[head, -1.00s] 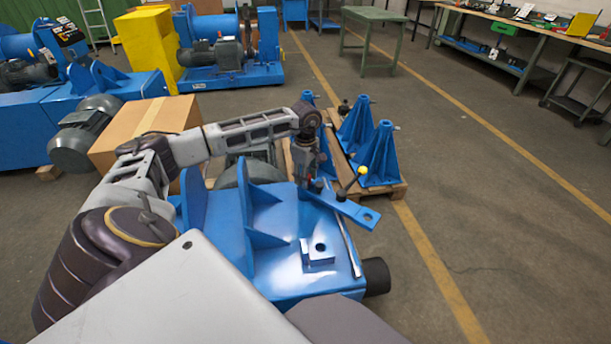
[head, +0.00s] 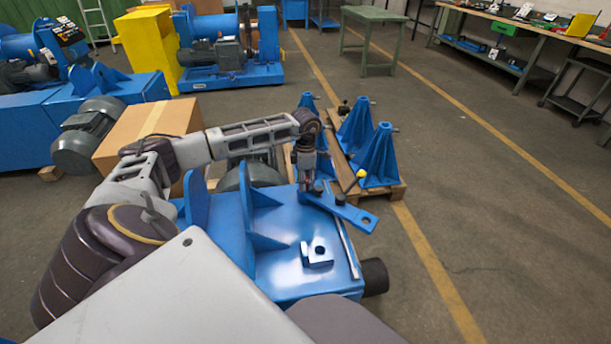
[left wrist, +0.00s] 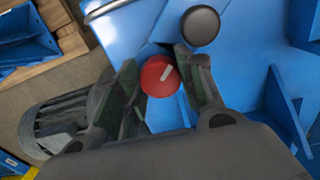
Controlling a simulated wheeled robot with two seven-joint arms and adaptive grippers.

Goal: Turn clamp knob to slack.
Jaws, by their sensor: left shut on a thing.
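The red clamp knob (left wrist: 160,76), with a white pointer line on its face, shows in the left wrist view. The line tilts up and to the right. My left gripper (left wrist: 162,80) is shut on this knob, a finger on each side. In the head view my left gripper (head: 304,181) points down over the far end of the blue machine frame (head: 275,265), and the red knob is hidden there. A black round knob (left wrist: 200,25) stands just beyond the fingers in the wrist view. My right gripper is not in view.
A blue bar with a hole (head: 351,213) and a yellow-tipped lever (head: 361,173) sit right of my left gripper. Upright blue plates (head: 195,200) stand on the frame. Blue stands (head: 376,160) on a pallet and a cardboard box (head: 150,130) are close by.

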